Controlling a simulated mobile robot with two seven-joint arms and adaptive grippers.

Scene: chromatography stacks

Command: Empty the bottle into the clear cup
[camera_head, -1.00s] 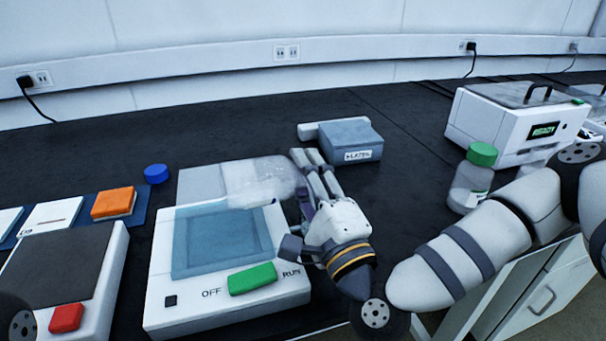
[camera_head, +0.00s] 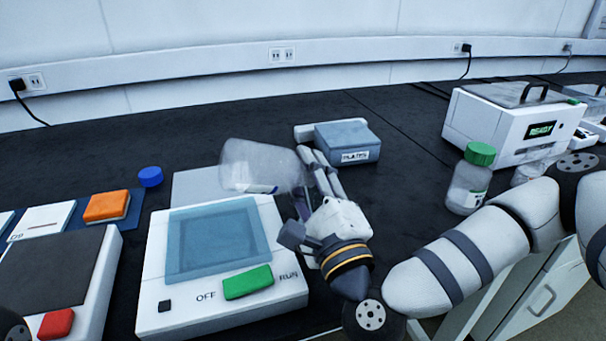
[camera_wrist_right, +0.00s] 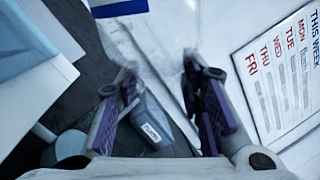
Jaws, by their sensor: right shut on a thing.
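My right gripper (camera_head: 312,185) is shut on a clear bottle (camera_head: 250,165). It holds the bottle above the back edge of the white device with the OFF and RUN marks. The bottle lies well over on its side, and I cannot tell how much is in it. In the right wrist view the see-through bottle (camera_wrist_right: 155,45) is blurred between the two fingers, with a blue patch at its top. A clear cup-like vessel (camera_head: 527,172) stands at the right, partly hidden by my right arm. My left gripper is not in view.
The white device (camera_head: 160,270) has a blue panel and green switch. A blue cap (camera_head: 150,176) lies to its left. A grey box (camera_head: 350,140) is behind my gripper. A green-capped bottle (camera_head: 468,185) and white READY machine (camera_head: 490,125) stand right.

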